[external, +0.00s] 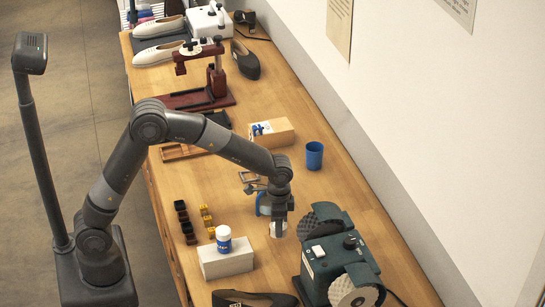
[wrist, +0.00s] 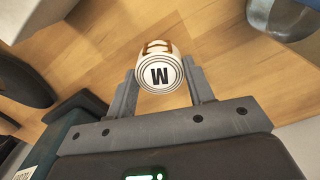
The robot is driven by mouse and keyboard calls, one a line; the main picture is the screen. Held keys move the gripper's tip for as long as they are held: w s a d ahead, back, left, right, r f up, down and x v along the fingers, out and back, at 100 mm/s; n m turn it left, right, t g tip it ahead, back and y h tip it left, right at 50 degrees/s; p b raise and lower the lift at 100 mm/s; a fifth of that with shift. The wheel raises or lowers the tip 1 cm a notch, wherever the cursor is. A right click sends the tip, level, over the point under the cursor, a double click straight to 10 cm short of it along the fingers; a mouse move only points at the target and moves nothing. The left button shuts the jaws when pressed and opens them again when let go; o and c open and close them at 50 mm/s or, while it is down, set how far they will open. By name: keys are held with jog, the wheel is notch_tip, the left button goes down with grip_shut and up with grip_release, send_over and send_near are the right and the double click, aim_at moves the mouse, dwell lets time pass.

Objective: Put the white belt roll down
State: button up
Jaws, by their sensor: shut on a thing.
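The white belt roll (wrist: 161,72) is a small white cylinder with a ringed "M" on its face, between my gripper's fingers in the wrist view. My gripper (wrist: 163,82) is shut on it. In the external view, my gripper (external: 279,215) points down over the right front part of the wooden table, with the white roll (external: 278,229) at its fingertips. The wooden table (external: 205,172) shows beyond the roll in the wrist view. I cannot tell exactly how high the roll is above the table.
A green grinding machine (external: 340,258) with round pads stands close to the right of my gripper. A blue cup (external: 314,155) stands behind. Small black and yellow blocks (external: 187,226) sit at left. Dark shoes lie in front.

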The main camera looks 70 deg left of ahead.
dwell(0.3)
notch_tip(320, 180, up, 12)
jog(key=n, duration=0.5)
send_over(236, 167)
notch_tip(236, 167, down, 12)
jog(key=shift+r, duration=0.1)
jog(key=shift+a, duration=0.1)
jog(key=shift+f, duration=2.1)
jog(key=shift+f, duration=0.1)
